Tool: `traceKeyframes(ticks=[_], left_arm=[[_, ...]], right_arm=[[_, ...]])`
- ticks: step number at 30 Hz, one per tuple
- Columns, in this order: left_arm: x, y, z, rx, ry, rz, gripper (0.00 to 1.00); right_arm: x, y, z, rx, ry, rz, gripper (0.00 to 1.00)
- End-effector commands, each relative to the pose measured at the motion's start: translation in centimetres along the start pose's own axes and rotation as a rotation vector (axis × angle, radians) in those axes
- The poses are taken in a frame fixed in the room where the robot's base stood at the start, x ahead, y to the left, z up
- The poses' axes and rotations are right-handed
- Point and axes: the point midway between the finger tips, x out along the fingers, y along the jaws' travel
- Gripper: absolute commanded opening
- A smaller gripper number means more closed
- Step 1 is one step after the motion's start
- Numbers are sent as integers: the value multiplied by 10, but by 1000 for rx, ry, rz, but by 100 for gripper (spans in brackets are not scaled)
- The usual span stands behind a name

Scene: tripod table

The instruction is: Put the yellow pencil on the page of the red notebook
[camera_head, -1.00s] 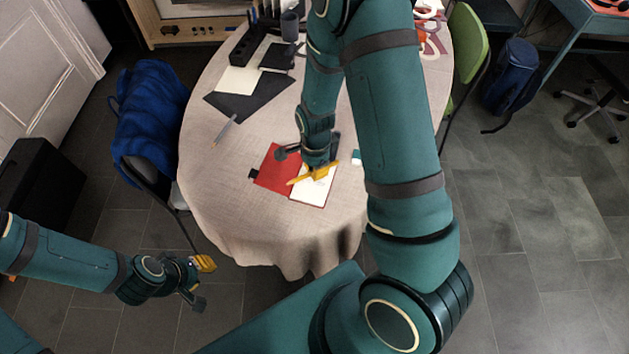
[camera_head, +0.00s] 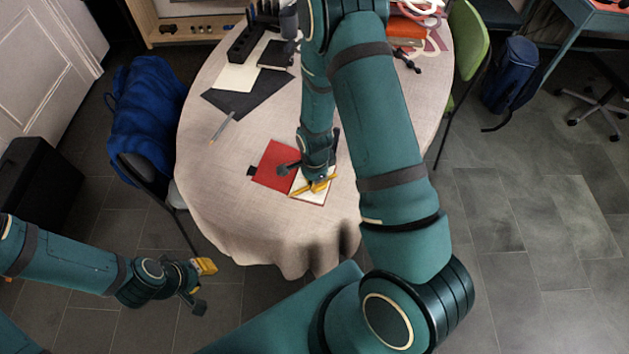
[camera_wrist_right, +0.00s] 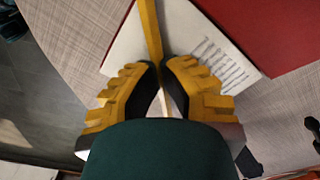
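The red notebook (camera_head: 272,166) lies open on the table, its red cover to the left and its white page (camera_head: 317,198) to the right. The page (camera_wrist_right: 205,40) with printed lines also shows in the right wrist view. My right gripper (camera_head: 318,186) is low over the page. In the wrist view my right gripper (camera_wrist_right: 163,70) is shut on the yellow pencil (camera_wrist_right: 150,25), whose pale tip end shows between the fingers. The pencil (camera_head: 299,190) lies slantwise across the page in the head view; whether it touches paper is unclear. My left gripper (camera_head: 203,268) is off the table; its opening is unclear.
A grey pencil or pen (camera_head: 221,126) and dark sheets (camera_head: 240,103) lie on the table at the left. A black organizer (camera_head: 247,42) stands at the back. A chair with a blue cloth (camera_head: 150,110) is at the left, a green chair (camera_head: 468,50) at the right.

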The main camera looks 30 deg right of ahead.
Motion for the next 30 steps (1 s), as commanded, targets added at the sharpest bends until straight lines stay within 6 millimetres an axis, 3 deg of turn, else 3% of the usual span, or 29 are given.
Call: traceKeyframes(ticks=[1,3,16,30], left_arm=[[1,0,1,0,-1,0,31],[1,0,0,0,-1,0,31],[-3,1,-1,-1,2,0,31],[-20,7,-9,-6,19,-2,31]], right_arm=[[2,0,0,0,0,0,15],[1,0,0,0,0,0,35],[-8,-1,0,0,0,-2,35],[-98,-1,0,0,0,-3,35]])
